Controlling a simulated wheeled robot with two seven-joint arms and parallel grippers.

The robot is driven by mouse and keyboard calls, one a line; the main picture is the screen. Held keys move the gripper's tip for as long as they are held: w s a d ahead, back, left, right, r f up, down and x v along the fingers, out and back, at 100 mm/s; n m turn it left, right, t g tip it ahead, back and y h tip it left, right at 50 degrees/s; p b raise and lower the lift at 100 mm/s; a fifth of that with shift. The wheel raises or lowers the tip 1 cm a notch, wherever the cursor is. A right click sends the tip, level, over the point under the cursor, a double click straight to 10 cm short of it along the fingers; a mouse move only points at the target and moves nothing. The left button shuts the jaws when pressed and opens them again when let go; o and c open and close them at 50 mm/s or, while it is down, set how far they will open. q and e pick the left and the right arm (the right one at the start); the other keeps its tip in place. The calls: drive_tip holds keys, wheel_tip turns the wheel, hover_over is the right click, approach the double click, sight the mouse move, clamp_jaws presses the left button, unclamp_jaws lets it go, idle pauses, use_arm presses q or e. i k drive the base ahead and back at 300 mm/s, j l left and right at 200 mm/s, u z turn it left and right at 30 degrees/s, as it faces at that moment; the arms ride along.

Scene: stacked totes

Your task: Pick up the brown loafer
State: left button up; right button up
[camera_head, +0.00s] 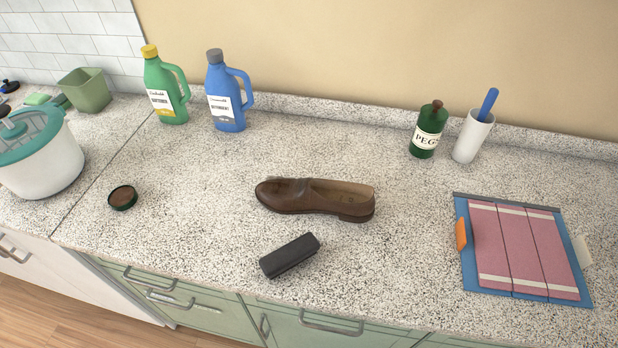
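The brown loafer (315,199) lies upright on its sole near the middle of the speckled countertop (190,215). Its toe points left and its heel is at the right. Nothing covers it or touches it. Neither of my grippers shows in the head view.
A dark brush or block (289,256) lies just in front of the loafer. A small round tin (123,198) sits to the left. Green (165,88) and blue (227,92) jugs, a green bottle (428,130) and a white cup (472,137) stand behind. A blue-and-pink board (521,250) lies right.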

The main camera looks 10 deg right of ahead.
sight(353, 202)
drive_tip(key=k+j+z, duration=0.15)
drive_tip(key=j, duration=0.25)
drive_tip(key=j+z, duration=0.2)
drive_tip(key=j, duration=0.25)
drive_tip(key=k+j+z, duration=0.15)
drive_tip(key=j, duration=0.25)
drive_tip(key=k+j+z, duration=0.15)
drive_tip(key=j, duration=0.2)
